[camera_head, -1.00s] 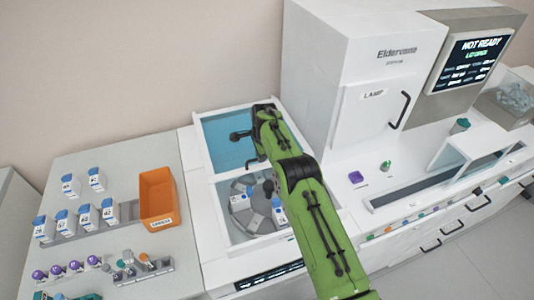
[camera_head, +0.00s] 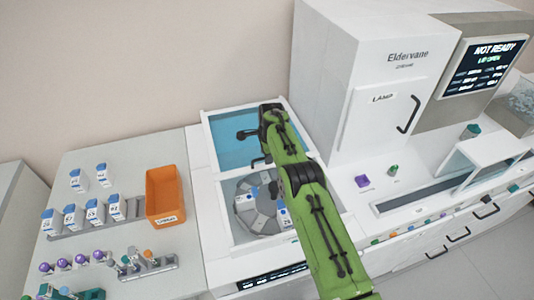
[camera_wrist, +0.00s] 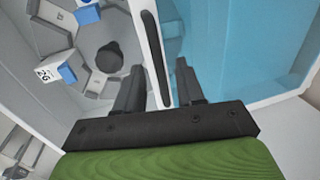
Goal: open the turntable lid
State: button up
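The turntable lid (camera_head: 228,130), a blue see-through panel in a white frame, stands open behind the turntable in the head view. The turntable (camera_head: 238,188), a grey segmented disc with a few white-and-blue boxes, lies uncovered in front of it. The lid's blue panel (camera_wrist: 235,45) fills the right of the wrist view. A long black bar, seemingly the lid's handle (camera_wrist: 155,50), runs between my fingers with gaps on both sides. My gripper (camera_wrist: 160,85) is open at the lid. In the head view my gripper (camera_head: 248,134) is partly hidden by my green arm.
The analyser's screen (camera_head: 484,67) reads NOT READY and LID OPEN. On the left bench are an orange bin (camera_head: 165,194), reagent boxes (camera_head: 90,212) and tube racks (camera_head: 145,266).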

jog(key=shift+r, duration=0.1)
jog(key=s+d+r, duration=0.1)
jog(key=s+r, duration=0.2)
jog(key=r, duration=1.2)
jog(key=shift+r, duration=0.15)
jog(key=s+d+r+n+t+b, duration=0.25)
jog(key=s+d+r+n, duration=0.6)
jog(key=s+r, duration=0.65)
jog(key=s+d+f+n+b, duration=0.1)
jog(key=s+d+f+n, duration=0.2)
jog(key=s, duration=1)
jog(key=s+d+f+n+t+b, duration=0.1)
jog(key=s+d+f+n, duration=0.2)
jog(key=s, duration=1)
notch_tip(320, 180, down, 4)
jog(key=shift+d+r+h+b, duration=0.15)
jog(key=shift+h+b, duration=0.15)
